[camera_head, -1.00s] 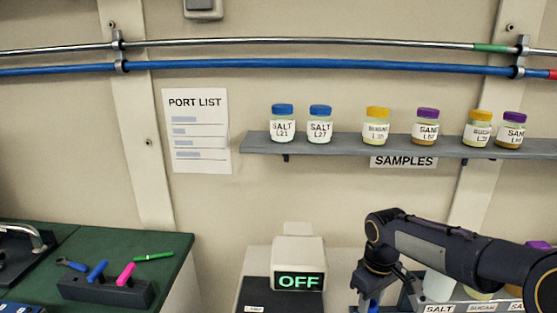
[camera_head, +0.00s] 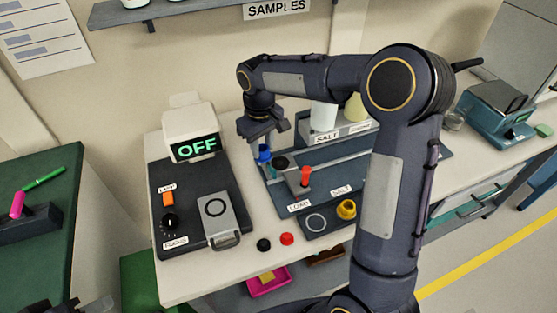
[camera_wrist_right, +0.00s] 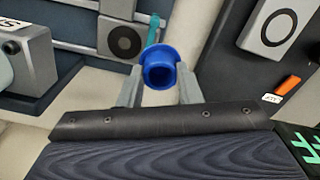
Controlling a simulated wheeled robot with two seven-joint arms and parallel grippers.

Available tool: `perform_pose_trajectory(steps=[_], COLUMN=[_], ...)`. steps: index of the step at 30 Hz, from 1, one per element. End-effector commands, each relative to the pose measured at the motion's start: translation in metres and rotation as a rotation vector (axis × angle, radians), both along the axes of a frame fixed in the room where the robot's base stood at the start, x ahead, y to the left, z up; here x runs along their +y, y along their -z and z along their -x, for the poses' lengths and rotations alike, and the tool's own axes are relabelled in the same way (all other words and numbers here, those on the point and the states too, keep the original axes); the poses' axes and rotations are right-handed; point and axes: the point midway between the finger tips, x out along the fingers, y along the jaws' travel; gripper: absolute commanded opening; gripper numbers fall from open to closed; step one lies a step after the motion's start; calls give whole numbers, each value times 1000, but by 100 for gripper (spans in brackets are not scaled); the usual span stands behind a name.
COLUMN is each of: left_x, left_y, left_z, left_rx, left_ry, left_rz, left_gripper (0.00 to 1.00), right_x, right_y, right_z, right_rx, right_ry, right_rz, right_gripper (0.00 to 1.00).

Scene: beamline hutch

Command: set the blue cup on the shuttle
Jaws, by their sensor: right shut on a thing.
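The blue cup (camera_head: 264,153) is held between the fingers of my right gripper (camera_head: 263,143), at the back left of the rail bed. In the right wrist view the round blue cup (camera_wrist_right: 160,70) shows its open mouth between the two grey fingers (camera_wrist_right: 159,86). The shuttle seems to be the grey piece (camera_head: 294,178) with a dark round pad and a red knob; its plate (camera_wrist_right: 121,18) and pad also show in the wrist view. The cup appears beside the pad, not on it. A dark part at the bottom left edge may be my left gripper (camera_head: 75,306); its jaws are unclear.
A yellow cup (camera_head: 346,209) sits on a dark tray at the front. Black (camera_head: 263,245) and red (camera_head: 287,239) caps lie on the counter. A SALT-labelled rack (camera_head: 345,133) stands behind.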

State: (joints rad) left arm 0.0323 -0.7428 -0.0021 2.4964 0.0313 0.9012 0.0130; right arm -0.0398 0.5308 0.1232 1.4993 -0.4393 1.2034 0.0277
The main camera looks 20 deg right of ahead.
Motion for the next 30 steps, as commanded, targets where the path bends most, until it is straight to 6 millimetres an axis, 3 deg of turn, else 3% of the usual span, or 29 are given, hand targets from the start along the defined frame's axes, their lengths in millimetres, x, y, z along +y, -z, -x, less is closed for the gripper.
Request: perform_pose_trajectory(steps=[13,20,30], left_x=[0,0,0], left_y=[-30,-22,4], left_z=[0,0,0], left_rx=[0,0,0], left_ry=[0,0,0], left_rz=[0,0,0], left_gripper=[36,36,36], right_x=[-52,-55,-55], right_y=[-19,-9,22], right_z=[-4,-5,-5], right_rx=[-85,-90,-90], right_ry=[213,226,225], right_rz=[-12,-12,-12], right_gripper=[0,0,0])
